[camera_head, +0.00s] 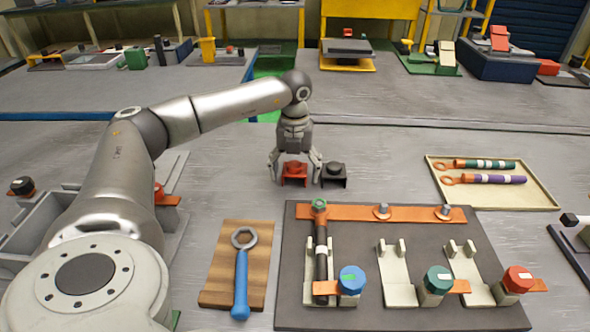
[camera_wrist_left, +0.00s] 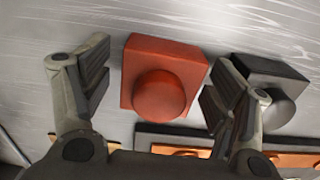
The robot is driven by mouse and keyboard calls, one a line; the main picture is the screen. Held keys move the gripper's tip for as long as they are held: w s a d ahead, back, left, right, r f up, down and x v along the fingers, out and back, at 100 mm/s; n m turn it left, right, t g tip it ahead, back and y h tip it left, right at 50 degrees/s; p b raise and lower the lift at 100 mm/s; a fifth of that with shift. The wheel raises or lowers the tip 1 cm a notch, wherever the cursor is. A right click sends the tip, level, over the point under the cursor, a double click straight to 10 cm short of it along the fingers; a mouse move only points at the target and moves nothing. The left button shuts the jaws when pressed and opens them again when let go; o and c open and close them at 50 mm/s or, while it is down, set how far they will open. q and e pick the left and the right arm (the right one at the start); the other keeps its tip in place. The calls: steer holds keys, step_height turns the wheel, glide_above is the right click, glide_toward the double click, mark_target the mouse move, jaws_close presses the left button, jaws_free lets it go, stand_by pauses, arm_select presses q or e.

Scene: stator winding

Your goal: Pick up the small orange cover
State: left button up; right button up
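The small orange cover (camera_head: 294,172) is a red-orange block with a round knob, standing on the grey table in the head view. My left gripper (camera_head: 295,175) points down over it, with one finger on each side. In the left wrist view the orange cover (camera_wrist_left: 162,82) sits between the two open fingers of my left gripper (camera_wrist_left: 150,95). The left finger shows a gap to the cover; the right finger is close to its edge, and I cannot tell whether it touches. My right gripper is not in view.
A similar black cover (camera_head: 334,174) stands just right of the orange one, close to the right finger. A dark fixture board (camera_head: 390,312) lies in front. A wooden board (camera_head: 215,292) with a blue-handled wrench (camera_head: 241,280) is front left. A tray (camera_head: 545,200) is at right.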

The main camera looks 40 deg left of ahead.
arm_select(q)
steer(key=c, duration=0.9)
steer(key=shift+r, duration=0.15)
